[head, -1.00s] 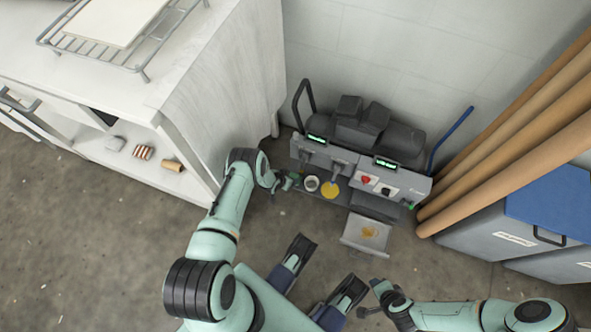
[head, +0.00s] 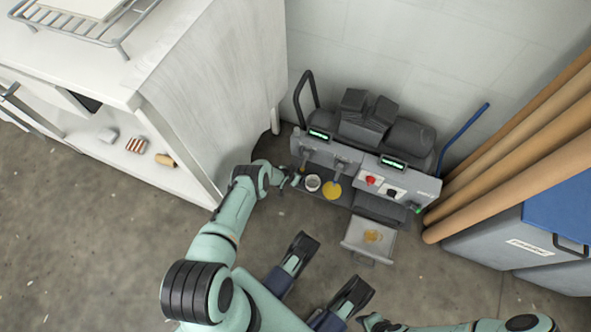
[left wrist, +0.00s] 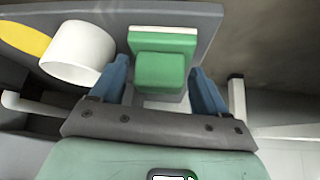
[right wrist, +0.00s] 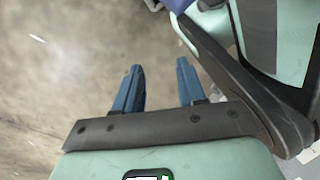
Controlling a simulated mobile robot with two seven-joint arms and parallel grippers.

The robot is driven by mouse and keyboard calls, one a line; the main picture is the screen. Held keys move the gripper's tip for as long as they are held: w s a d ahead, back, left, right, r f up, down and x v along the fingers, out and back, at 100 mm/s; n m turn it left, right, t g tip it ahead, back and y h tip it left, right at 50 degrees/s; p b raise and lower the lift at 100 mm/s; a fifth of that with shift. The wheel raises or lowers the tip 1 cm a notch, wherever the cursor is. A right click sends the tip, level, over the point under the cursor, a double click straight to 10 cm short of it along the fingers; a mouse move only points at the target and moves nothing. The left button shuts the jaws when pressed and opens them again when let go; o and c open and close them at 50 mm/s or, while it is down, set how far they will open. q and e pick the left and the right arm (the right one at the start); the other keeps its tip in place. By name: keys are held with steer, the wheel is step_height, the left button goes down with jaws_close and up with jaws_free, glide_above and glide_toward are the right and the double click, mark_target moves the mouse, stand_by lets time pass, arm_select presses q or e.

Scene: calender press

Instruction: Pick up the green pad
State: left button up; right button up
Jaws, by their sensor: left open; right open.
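The green pad (left wrist: 160,70) is a small green block with a pale layer along its far edge, in the left wrist view. It sits on the grey tray of the press, beside a white cup (left wrist: 76,52). My left gripper (left wrist: 158,72) is open, its blue fingers on either side of the pad with gaps showing. In the head view my left gripper (head: 288,178) is at the left end of the press (head: 345,170) and mostly covers the pad. My right gripper (right wrist: 158,68) is open and empty over bare floor.
A yellow disc (head: 333,190) lies right of the cup. A pulled-out drawer (head: 352,243) holds something yellowish. A white cabinet (head: 215,100) stands close on the left. Brown rolls (head: 520,150) and grey bins (head: 510,235) stand right.

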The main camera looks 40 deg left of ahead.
arm_select(q)
steer(key=shift+w+a+f+b, duration=0.1)
steer(key=shift+w+f+b, duration=0.2)
steer(key=shift+f, duration=0.15)
arm_select(e)
steer(key=shift+s+d+f+g, duration=0.1)
steer(key=shift+s+f+g, duration=0.1)
steer(key=shift+s, duration=0.3)
steer(key=shift+s+f+g, duration=0.2)
steer(key=shift+s, duration=0.3)
arm_select(q)
steer(key=c, duration=0.7)
steer(key=shift+r, duration=0.15)
arm_select(e)
steer(key=shift+w, duration=0.15)
